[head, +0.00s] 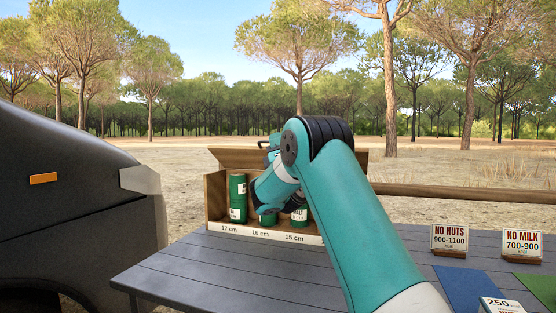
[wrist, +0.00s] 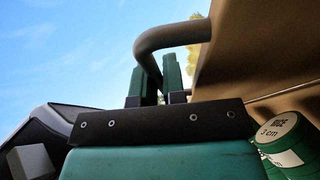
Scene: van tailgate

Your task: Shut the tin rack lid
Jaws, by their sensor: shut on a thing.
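The tin rack (head: 216,196) is a wooden box at the table's back edge, its front strip marked 17, 16 and 15 cm. Its lid (head: 235,157) stands raised at the back, and its brown underside (wrist: 250,55) fills the right of the wrist view. A dark curved handle (wrist: 175,36) sticks out from the lid. My gripper (wrist: 153,84) is shut on this handle, a green finger on either side of the bar. Green tins (head: 238,200) stand in the rack. A tin marked RICE (wrist: 283,140) shows below the lid. My arm hides the rack's right part.
The grey slatted table (head: 200,277) is clear at front left. A NO NUTS sign (head: 449,239) and a NO MILK sign (head: 522,245) stand at right behind blue (head: 468,288) and green mats (head: 540,286). A dark vehicle (head: 75,190) is at left.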

